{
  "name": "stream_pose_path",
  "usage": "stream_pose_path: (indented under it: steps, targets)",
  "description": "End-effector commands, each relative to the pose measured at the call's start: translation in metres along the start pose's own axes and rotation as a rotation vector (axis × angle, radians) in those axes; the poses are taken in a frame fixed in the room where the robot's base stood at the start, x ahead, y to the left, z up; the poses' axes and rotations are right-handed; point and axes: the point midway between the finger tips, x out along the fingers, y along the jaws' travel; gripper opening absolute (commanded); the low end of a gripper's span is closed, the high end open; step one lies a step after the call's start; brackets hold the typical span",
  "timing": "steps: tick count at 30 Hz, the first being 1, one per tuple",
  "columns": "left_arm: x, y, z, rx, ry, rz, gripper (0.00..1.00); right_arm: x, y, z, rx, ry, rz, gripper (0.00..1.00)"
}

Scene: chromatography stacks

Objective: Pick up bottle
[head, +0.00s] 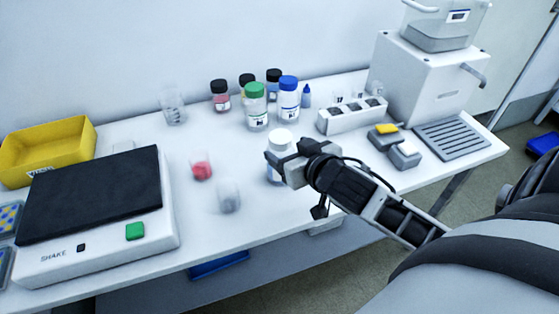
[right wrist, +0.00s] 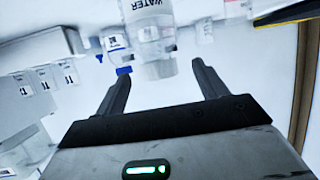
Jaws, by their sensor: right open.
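A bottle with a white cap (head: 279,139) stands upright on the white table, near the front edge. My right gripper (head: 288,165) is open beside it in the head view and hides part of its body. In the right wrist view, a clear bottle labelled WATER (right wrist: 150,38) appears upside down, ahead of and between the open fingertips (right wrist: 160,75). No grip on it shows. Other bottles stand behind: a green-capped one (head: 256,107), a blue-capped one (head: 289,98), and several smaller dark-capped ones. My left gripper is not in view.
A shaker (head: 154,232) and a yellow bin (head: 77,143) are at the left. A small red container (head: 201,168) and a clear beaker (head: 228,196) stand left of the gripper. A white rack (head: 345,119), a large white instrument (head: 420,82) and a grey grille (head: 452,139) are at the right.

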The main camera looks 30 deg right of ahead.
Motion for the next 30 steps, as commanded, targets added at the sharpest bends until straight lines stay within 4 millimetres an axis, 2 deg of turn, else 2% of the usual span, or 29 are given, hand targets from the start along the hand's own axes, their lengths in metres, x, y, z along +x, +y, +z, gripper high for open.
stream_pose_path:
  steps: [3,10,18,26,27,30]
  targets:
    - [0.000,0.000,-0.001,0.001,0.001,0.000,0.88,0.016,0.000,0.000,0.000,0.001,-0.001,0.72]
    - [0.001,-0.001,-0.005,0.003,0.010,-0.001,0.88,0.033,0.001,0.001,-0.001,0.000,-0.001,0.72]
    - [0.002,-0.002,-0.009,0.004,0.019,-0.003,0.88,0.070,0.003,0.003,0.000,0.000,-0.002,0.72]
    - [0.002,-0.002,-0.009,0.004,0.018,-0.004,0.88,0.074,0.003,0.004,0.001,-0.001,-0.002,0.72]
    - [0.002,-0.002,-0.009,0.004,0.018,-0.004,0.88,0.074,0.003,0.004,0.001,-0.001,-0.002,0.69]
    - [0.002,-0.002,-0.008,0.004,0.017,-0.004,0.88,0.074,0.003,0.004,0.000,-0.001,-0.002,0.41]
